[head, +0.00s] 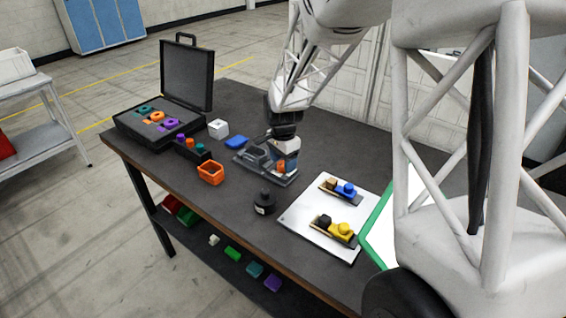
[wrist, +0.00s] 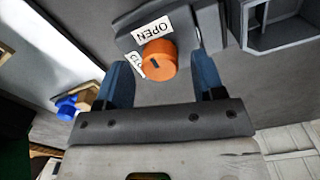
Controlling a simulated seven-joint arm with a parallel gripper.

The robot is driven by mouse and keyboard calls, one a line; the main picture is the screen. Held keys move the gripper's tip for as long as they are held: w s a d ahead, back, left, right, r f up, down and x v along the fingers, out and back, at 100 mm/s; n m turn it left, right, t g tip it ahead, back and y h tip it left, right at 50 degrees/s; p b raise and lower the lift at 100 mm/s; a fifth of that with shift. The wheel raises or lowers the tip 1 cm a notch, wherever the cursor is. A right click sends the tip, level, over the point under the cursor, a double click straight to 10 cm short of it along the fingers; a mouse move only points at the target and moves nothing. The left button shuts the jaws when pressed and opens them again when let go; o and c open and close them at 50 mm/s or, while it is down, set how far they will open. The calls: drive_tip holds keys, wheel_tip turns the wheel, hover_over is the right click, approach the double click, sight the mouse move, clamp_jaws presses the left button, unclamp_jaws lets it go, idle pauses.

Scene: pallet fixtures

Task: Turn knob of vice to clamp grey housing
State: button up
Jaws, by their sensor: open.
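The vice (head: 252,160) stands on the dark table, with an orange knob (head: 281,167) at its right end. In the head view my gripper (head: 284,146) is just above the knob. A grey open-topped shape (wrist: 280,25) at the wrist view's upper right may be the housing or part of the vice; I cannot tell.
A black case (head: 187,75) with coloured parts stands at the back left. An orange bin (head: 210,173), blue block (head: 236,142) and white block (head: 218,128) lie left of the vice. A black knobbed object (head: 264,203) and white board (head: 300,222) with fixtures are in front.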

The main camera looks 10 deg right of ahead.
drive_tip(key=shift+f, duration=0.45)
drive_tip(key=c, duration=0.9)
drive_tip(key=shift+c, duration=0.2)
